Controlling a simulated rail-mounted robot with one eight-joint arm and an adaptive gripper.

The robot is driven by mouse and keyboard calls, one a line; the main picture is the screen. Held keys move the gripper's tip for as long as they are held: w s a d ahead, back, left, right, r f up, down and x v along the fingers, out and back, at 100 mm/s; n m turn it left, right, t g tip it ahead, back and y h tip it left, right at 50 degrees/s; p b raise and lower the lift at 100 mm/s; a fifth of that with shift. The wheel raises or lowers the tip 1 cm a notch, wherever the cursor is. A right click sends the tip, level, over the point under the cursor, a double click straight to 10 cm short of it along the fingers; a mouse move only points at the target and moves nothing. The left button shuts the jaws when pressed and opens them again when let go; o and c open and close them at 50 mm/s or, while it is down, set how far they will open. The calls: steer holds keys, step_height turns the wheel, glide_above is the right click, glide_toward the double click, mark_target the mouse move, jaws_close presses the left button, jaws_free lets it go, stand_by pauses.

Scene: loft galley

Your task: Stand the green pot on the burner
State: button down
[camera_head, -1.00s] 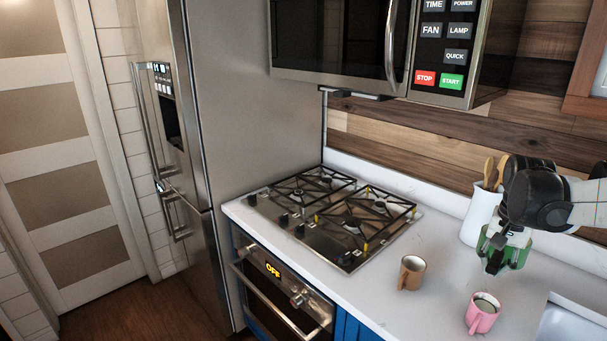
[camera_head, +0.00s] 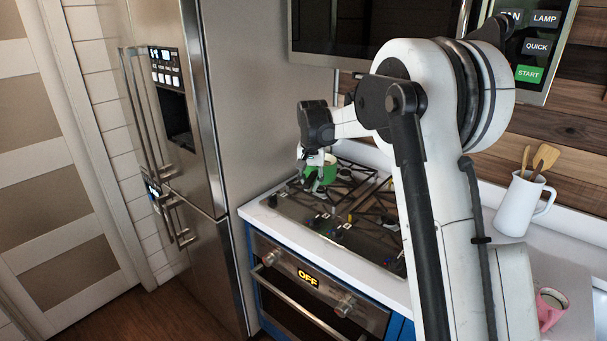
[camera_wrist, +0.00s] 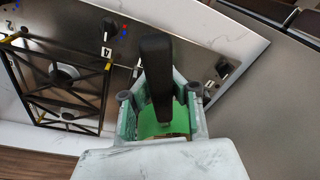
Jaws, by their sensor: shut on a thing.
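The green pot (camera_head: 327,173) is at the left part of the stovetop (camera_head: 312,222), over the left burners. It also shows in the wrist view (camera_wrist: 150,127), between my fingers. My arm hides the right part of the stovetop.
A steel refrigerator (camera_head: 228,120) stands close on the left, and a microwave (camera_head: 340,35) hangs above. On the right counter are a white pitcher with wooden utensils (camera_head: 520,205) and a pink mug (camera_head: 548,308). The oven (camera_head: 300,300) reads OFF.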

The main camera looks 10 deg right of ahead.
mark_target(312, 172)
steer(key=w, duration=0.1)
steer(key=w+d, duration=0.1)
steer(key=w, duration=0.1)
steer(key=w+d, duration=0.1)
steer(key=shift+w+f, duration=0.25)
steer(key=shift+w, duration=0.15)
steer(key=shift+w+f+m, duration=0.15)
steer(key=shift+w+m, duration=0.15)
steer(key=shift+w, duration=0.05)
steer(key=shift+f+b, duration=0.9)
steer(key=shift+f, duration=2.35)
steer(key=c, duration=1.7)
jaws_free()
steer(key=shift+c, duration=0.2)
